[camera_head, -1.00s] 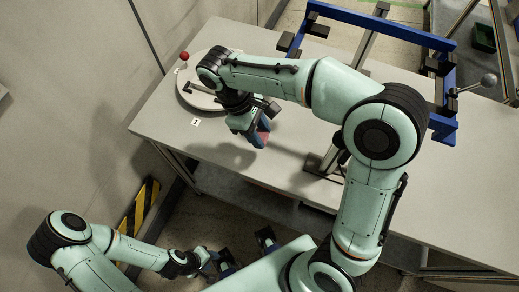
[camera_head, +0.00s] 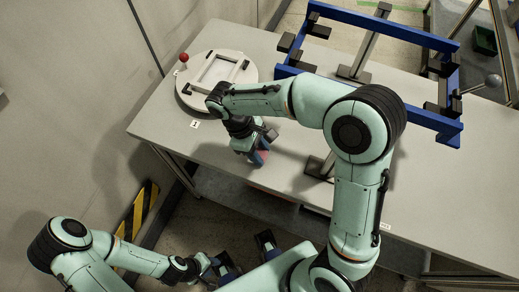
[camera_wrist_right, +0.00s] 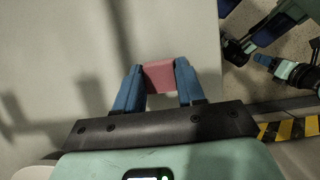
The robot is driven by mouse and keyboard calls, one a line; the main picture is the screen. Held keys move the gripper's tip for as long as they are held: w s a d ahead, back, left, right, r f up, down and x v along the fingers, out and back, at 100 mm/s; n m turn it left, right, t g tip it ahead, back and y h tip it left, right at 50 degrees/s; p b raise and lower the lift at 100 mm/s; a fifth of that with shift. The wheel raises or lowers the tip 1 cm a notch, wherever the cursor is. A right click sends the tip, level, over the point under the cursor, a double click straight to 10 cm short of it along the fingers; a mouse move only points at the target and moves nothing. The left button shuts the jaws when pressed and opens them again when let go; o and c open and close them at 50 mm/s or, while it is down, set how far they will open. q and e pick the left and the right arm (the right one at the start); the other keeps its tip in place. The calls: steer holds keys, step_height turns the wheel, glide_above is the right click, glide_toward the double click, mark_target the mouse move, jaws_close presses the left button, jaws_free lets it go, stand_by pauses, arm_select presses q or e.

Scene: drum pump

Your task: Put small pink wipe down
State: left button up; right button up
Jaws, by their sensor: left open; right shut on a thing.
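The small pink wipe (camera_wrist_right: 159,77) sits between the blue fingers of my right gripper (camera_wrist_right: 158,84) in the right wrist view. The gripper is shut on it. In the head view the wipe (camera_head: 260,156) shows only partly below my right gripper (camera_head: 257,156), close to the front edge of the grey table (camera_head: 440,190). I cannot tell whether the wipe touches the table. My left gripper (camera_head: 247,256) is open and empty, low in front of the table.
A round white turntable (camera_head: 190,95) with a frame on it and a red knob (camera_head: 183,57) stands at the table's far left. A blue frame on stands (camera_head: 400,38) occupies the back right.

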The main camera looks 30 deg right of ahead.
steer(key=shift+f, duration=0.15)
steer(key=o, duration=1)
steer(key=p+v, duration=0.2)
steer(key=v, duration=1)
